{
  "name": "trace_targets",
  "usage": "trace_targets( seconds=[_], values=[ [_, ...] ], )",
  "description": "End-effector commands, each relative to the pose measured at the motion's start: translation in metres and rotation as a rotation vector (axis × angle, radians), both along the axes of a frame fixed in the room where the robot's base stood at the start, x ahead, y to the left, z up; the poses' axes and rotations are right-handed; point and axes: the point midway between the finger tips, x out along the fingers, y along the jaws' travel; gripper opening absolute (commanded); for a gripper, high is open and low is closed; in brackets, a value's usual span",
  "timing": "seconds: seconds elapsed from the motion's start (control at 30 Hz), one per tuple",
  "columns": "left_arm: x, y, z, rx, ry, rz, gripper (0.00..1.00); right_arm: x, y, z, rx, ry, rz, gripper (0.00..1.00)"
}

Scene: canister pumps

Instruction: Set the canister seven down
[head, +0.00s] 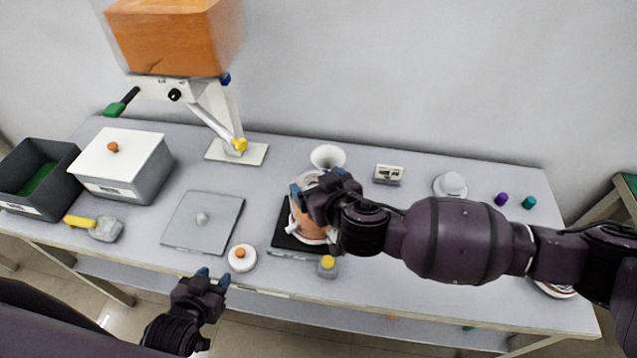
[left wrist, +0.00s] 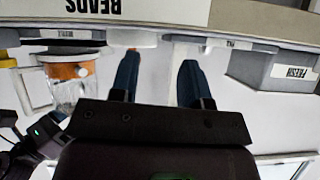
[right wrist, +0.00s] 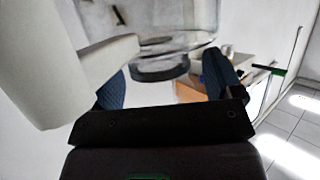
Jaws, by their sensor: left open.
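A canister (head: 309,224) with an orange body and clear upper part is at the black square pad (head: 284,243) in the middle of the table. I cannot read a number on it, nor tell whether it rests fully on the pad. My right gripper (head: 318,188) is at its top, with the fingers wide apart; the arm hides its right side. In the right wrist view, clear glass (right wrist: 165,50) with a dark ring shows between the fingers; their contact is unclear. My left gripper (head: 213,277) is open and empty at the table's front edge.
A grey plate (head: 185,233) with a knob and a round white piece (head: 242,263) with an orange knob lie left of the pad. A yellow-topped grey block (head: 327,268) stands at its front corner. A white funnel (head: 328,153) is behind. Bins and a press stand further left.

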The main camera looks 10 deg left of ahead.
Motion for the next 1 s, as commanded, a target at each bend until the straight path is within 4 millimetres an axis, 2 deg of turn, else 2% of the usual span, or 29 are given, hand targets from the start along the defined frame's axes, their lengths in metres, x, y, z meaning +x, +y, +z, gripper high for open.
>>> trace_targets(
  seconds=[0.27,0.8,1.0],
  values=[
    [0.004,-0.001,0.004,0.000,-0.008,-0.002,0.43,-0.003,-0.003,0.005,0.001,0.001,0.000,0.86],
    [0.004,0.000,0.006,0.001,-0.009,-0.003,0.43,-0.068,-0.053,0.038,0.001,0.001,-0.001,0.86],
    [0.000,0.000,0.004,0.001,-0.001,-0.001,0.43,-0.084,-0.065,0.046,0.001,0.001,0.000,0.86]
  ],
)
